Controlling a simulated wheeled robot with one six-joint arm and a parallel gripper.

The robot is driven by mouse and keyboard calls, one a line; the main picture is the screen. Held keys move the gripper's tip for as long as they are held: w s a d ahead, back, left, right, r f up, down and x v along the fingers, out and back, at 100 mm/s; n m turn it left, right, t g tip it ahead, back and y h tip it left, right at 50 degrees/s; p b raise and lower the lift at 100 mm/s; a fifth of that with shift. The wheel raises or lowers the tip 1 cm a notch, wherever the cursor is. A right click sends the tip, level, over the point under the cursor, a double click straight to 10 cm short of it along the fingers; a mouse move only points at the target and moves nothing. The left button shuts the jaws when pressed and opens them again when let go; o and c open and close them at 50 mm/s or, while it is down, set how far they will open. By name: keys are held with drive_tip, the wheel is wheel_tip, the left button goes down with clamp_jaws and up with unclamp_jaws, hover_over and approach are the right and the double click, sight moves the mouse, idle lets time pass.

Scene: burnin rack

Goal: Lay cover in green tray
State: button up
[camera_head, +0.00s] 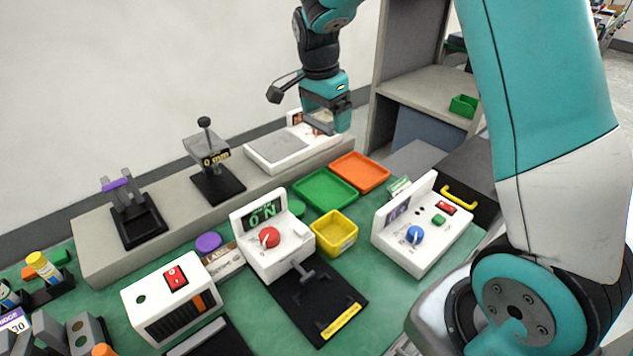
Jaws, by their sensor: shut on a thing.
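The green tray (346,205) lies flat on the green bench top near the middle of the view, and its floor looks empty.
An orange tray (360,171) adjoins the green tray on the right. A yellow bin (335,234) stands in front. A white device with a red knob (270,245) and one with a blue knob (420,240) flank it. A flat scale (280,148) sits on the ledge.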

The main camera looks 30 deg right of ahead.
sight(326, 193)
wheel_tip(326, 193, down, 20)
drive_tip(key=shift+r+p, duration=0.25)
drive_tip(key=shift+p, duration=0.45)
